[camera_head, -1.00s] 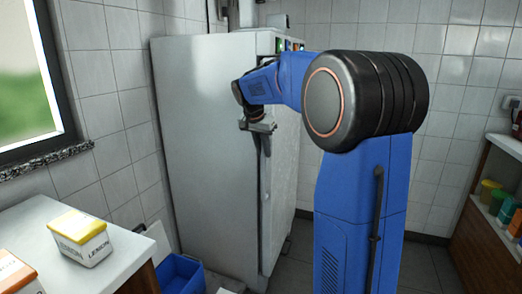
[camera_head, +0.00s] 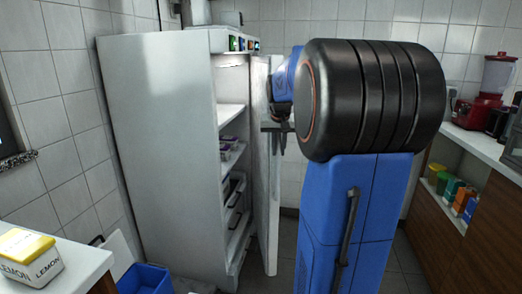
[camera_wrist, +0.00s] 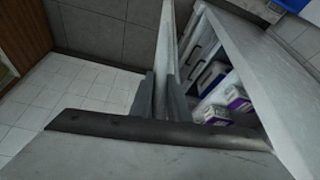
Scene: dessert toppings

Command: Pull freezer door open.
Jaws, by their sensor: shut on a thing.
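The freezer (camera_head: 160,150) is a tall pale grey cabinet left of centre in the head view, and its side faces me. Its door (camera_head: 273,205) stands partly open, with a gap between it and the cabinet. My gripper (camera_head: 279,138) is at the door, partly hidden behind my arm. In the wrist view the door (camera_wrist: 167,40) shows as a light upright strip edge-on, and my gripper (camera_wrist: 162,97) has one finger on each side of it, shut on the door's edge. Whether a handle lies between the fingers cannot be told.
Inside the freezer are shelves (camera_head: 232,113) and purple-white boxes (camera_wrist: 213,75). A blue bin (camera_head: 145,279) stands at its foot. A counter with a lemon box (camera_head: 30,258) is at the left front. A counter with a red blender (camera_head: 492,78) is at the right. Tiled floor lies beside the door.

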